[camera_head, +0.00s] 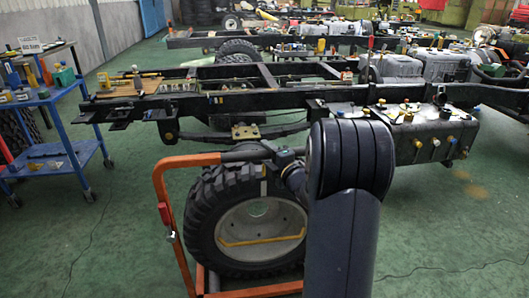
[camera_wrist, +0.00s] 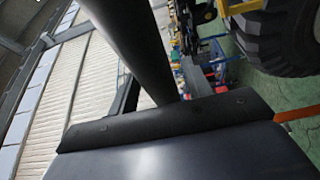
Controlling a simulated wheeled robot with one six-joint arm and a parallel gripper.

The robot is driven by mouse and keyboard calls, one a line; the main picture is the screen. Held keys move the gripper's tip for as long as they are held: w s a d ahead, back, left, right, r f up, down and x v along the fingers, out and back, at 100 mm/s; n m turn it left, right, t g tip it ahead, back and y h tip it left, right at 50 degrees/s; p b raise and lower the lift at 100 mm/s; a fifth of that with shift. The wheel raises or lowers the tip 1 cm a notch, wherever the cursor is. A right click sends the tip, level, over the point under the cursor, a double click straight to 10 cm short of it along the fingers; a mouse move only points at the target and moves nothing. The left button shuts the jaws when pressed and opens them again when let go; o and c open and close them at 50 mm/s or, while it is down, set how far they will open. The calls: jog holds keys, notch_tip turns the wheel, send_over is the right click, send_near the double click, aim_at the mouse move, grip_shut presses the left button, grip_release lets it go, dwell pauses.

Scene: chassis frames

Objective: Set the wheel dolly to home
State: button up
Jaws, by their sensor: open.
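The wheel dolly (camera_head: 168,213) is an orange tube frame standing on the green floor, with a big black tyre on a pale rim (camera_head: 228,220) upright in it. A dark sleeve covers part of its top bar. A small red part sits on its left upright. My dark arm stands in front of the dolly's right side and hides part of it. My gripper's fingers do not show in either view. The wrist view holds my own dark arm parts, part of the tyre (camera_wrist: 278,40) at the upper right and an orange bar (camera_wrist: 296,115) at the right edge.
A long black truck chassis frame (camera_head: 230,102) stands just behind the dolly, with a dark tank (camera_head: 425,137) at its right. A blue cart (camera_head: 62,145) with tools stands at the left. The green floor is clear left of the dolly and at front right.

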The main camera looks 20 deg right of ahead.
jog(key=shift+w+a, duration=0.1)
jog(key=shift+w, duration=0.85)
grip_shut()
